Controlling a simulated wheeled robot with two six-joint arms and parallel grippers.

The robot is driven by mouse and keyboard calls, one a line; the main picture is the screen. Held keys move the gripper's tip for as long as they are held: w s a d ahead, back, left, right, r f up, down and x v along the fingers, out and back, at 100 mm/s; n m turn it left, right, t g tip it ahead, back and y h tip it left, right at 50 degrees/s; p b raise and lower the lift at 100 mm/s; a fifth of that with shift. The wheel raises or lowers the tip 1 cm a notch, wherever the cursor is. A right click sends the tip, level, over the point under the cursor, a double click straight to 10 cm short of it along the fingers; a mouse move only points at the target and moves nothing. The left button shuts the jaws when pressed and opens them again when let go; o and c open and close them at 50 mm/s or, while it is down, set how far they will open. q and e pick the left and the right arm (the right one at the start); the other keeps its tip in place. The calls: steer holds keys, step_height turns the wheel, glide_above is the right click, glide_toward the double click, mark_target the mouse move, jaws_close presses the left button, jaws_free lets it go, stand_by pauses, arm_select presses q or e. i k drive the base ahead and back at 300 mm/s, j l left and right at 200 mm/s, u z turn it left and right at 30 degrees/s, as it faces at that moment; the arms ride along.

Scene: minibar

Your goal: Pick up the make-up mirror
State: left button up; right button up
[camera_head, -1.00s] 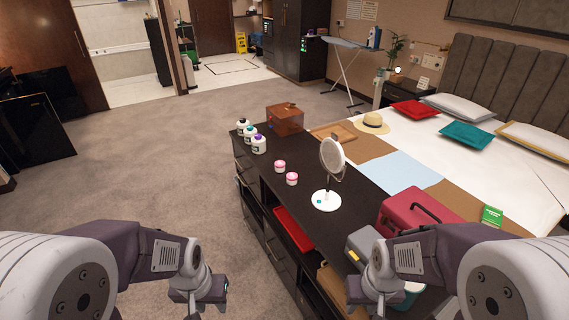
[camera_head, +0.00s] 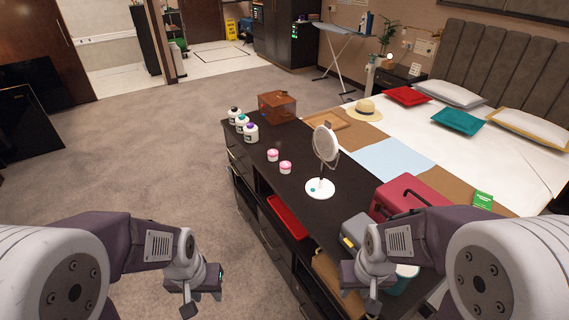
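The make-up mirror (camera_head: 325,146) stands upright on the dark cabinet top (camera_head: 300,208), its round head tilted on a white disc base (camera_head: 320,188). My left gripper (camera_head: 204,294) hangs low over the carpet, left of the cabinet and well short of the mirror. My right gripper (camera_head: 356,292) is low in front of the cabinet's near end, below the mirror in the picture. Neither gripper touches the mirror. The fingers are small and seen from above, so I cannot tell whether they are open.
Two pink jars (camera_head: 285,167) and several white bottles (camera_head: 250,132) stand left of the mirror. A brown box (camera_head: 277,106) is behind. Open carpet (camera_head: 150,160) lies left.

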mark_target(325, 190)
steer(key=i+j+z, duration=0.4)
steer(key=j, duration=0.2)
steer(key=i+j+z, duration=0.45)
steer(key=j, duration=0.3)
steer(key=j+z, duration=0.2)
steer(key=j, duration=0.15)
steer(key=i+j+z, duration=0.2)
steer(key=j, duration=0.25)
steer(key=j+z, duration=0.2)
steer(key=j, duration=0.25)
